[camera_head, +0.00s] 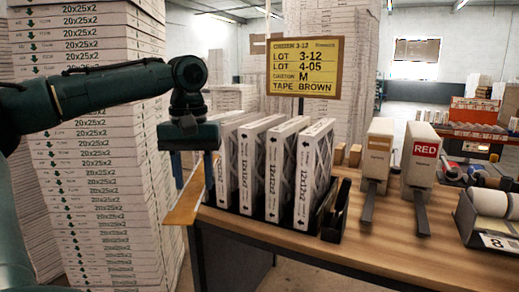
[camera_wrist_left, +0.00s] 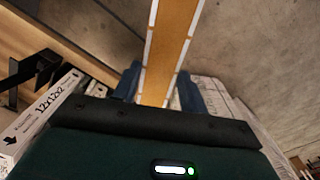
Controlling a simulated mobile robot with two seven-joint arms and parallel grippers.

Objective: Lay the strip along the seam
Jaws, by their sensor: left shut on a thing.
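My left gripper (camera_head: 189,136) is beyond the table's left edge, left of the filter row. In the left wrist view its two blue fingers (camera_wrist_left: 158,88) are closed on a flat tan-brown strip (camera_wrist_left: 172,45) with pale edges. The strip runs between the fingers and away from the gripper, above the floor. In the head view the strip (camera_head: 187,198) slants down to the left beside the table's left end. No seam can be made out in either view. My right gripper is in neither view.
A black rack holds several white filters (camera_head: 312,172) upright on the wooden table (camera_head: 375,240). A yellow sign (camera_head: 304,68) reads LOT 3-12, LOT 4-05, M, TAPE BROWN. Two boxed dispensers (camera_head: 420,155) and tape rolls (camera_head: 491,203) stand right. Tall stacks (camera_head: 90,165) stand left.

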